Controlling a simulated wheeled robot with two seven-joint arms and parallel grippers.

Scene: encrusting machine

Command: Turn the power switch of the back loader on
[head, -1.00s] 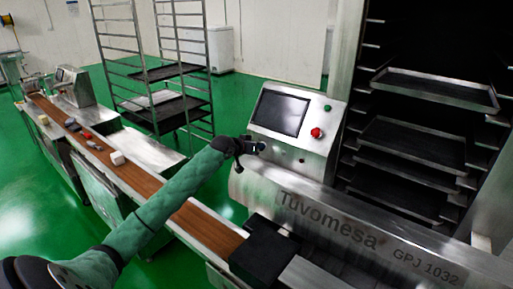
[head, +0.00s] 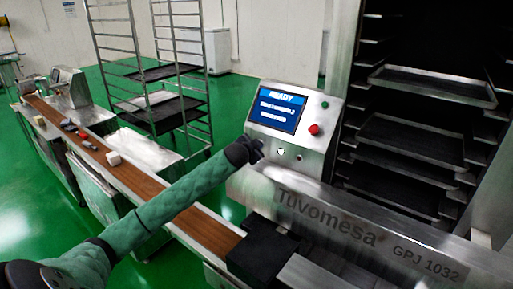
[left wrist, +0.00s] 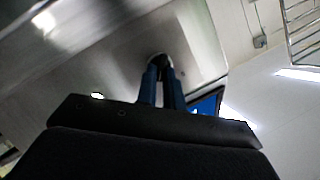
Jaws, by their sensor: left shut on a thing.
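The back loader's tilted control panel (head: 285,135) stands at centre in the head view. Its screen (head: 277,110) is lit blue with white text, the top line reading like "READY". My left gripper (head: 258,150) is at the panel's lower left, below the screen. In the left wrist view its two fingers (left wrist: 162,82) are close together, shut on a small dark round knob, apparently the power switch (left wrist: 158,59). The gripper mostly hides the switch in the head view. My right gripper is not in view.
A red button (head: 314,129) and a green button (head: 325,105) sit right of the screen. The loader's metal body (head: 375,235) lies below, with a tray rack (head: 430,90) at right. A brown conveyor (head: 125,175) runs along the left. A wheeled rack (head: 160,75) stands behind.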

